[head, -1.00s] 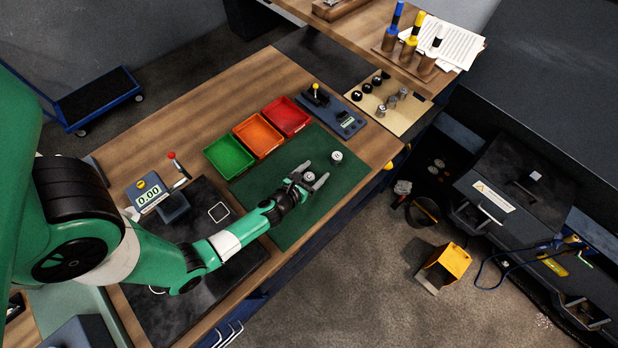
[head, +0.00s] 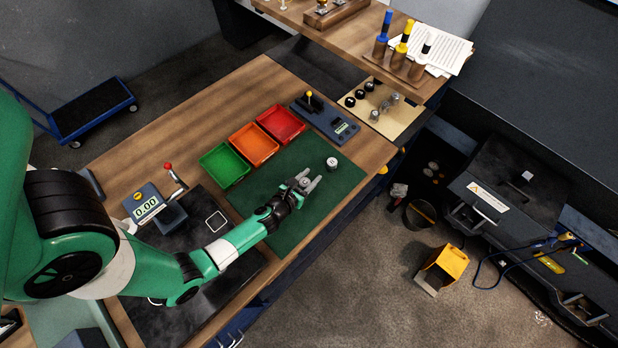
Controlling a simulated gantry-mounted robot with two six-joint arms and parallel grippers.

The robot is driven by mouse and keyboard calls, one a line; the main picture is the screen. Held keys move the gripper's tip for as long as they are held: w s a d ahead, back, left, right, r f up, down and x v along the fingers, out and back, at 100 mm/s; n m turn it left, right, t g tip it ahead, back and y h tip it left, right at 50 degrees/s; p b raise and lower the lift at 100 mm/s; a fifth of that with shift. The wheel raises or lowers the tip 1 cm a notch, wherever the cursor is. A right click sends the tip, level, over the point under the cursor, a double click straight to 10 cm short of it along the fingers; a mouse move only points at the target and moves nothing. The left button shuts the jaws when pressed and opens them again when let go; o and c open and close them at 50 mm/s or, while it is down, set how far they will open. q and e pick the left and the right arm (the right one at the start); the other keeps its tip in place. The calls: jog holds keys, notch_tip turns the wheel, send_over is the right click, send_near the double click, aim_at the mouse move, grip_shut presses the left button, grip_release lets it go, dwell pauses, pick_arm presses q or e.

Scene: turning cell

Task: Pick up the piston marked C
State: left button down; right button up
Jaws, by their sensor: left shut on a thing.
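My left gripper (head: 309,178) is low over the dark green mat (head: 345,183), shut on a small grey metal piston (head: 303,183) held between its fingers. Any mark on this piston is too small to read. I cannot tell whether it touches the mat. A second small piston (head: 332,163) stands on the mat just beyond the fingertips, apart from them; its mark is not readable either. My right gripper is not in view.
Green (head: 223,165), orange (head: 254,145) and red (head: 281,124) trays line the mat's far side. A gauge box with a lever (head: 325,117) stands behind. A display reading 0.00 (head: 147,207) is at the left. The mat's right part is clear up to the bench edge.

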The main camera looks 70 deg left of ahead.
pick_arm(q)
notch_tip(320, 180, up, 3)
jog(key=shift+d+r+p, duration=0.15)
jog(key=shift+p, duration=0.95)
jog(key=s+d+r, duration=0.1)
jog(key=d+r, duration=0.3)
jog(key=d, duration=0.2)
jog(key=s+d+r+p, duration=0.1)
jog(key=s+d+r, duration=0.1)
jog(key=d+r, duration=0.2)
jog(key=d, duration=0.3)
jog(key=shift+s+d+r, duration=0.15)
jog(key=shift+r, duration=0.25)
